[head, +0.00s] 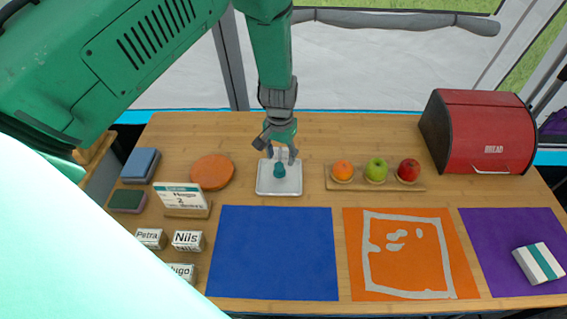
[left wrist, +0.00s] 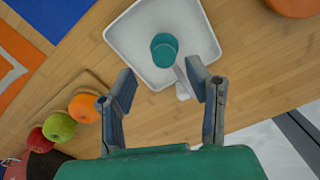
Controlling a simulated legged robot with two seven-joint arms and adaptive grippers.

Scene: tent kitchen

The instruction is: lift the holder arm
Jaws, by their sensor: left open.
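A white square tray-like base (head: 262,189) stands on the wooden table and also shows in the left wrist view (left wrist: 125,38). A short teal cylinder (head: 279,171) stands on it, seen from above in the left wrist view (left wrist: 163,48). A small pale arm-like piece (left wrist: 182,84) lies beside the cylinder at the base's near edge; it looks like the holder arm. My left gripper (head: 278,158) points down over the base, its open fingers on either side of the pale piece in the wrist view. I cannot tell whether they touch it. My right gripper is not in view.
A board (head: 416,188) with an orange, a green apple and a red apple lies right of the base. An orange disc (head: 211,172) and a name-card stand (head: 183,197) are to the left. A red bread box (head: 470,130) stands back right. Coloured mats, including blue (head: 275,255), lie in front.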

